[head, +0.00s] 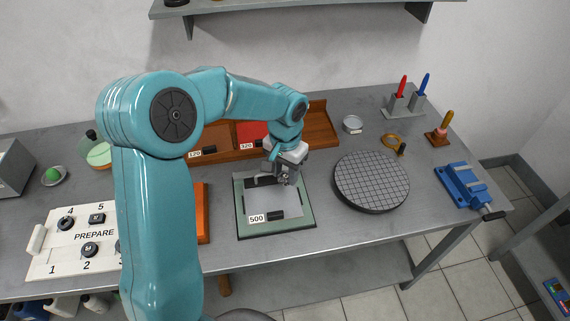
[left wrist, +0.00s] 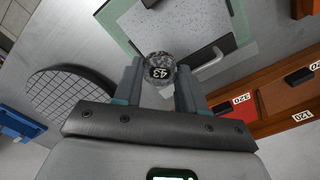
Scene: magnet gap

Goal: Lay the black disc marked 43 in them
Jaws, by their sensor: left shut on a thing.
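The disc marked 43 (left wrist: 160,68) is small and round, dark and mottled, with a black label and pale digits. It sits between the fingertips of my left gripper (left wrist: 160,80) in the left wrist view. In the head view my left gripper (head: 285,180) is over the upper part of a green-framed sheet (head: 275,212) labelled 500; the disc is hard to make out there. The gripper is shut on the disc. Whether the disc touches the sheet, I cannot tell. My right gripper is not in view.
A white board (head: 60,250) reading PREPARE, with numbered places and several black round pieces, lies at the left. A round gridded plate (head: 371,182) stands right of the sheet. A wooden rack (head: 318,128) is behind; a blue vise (head: 462,185) is at the right.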

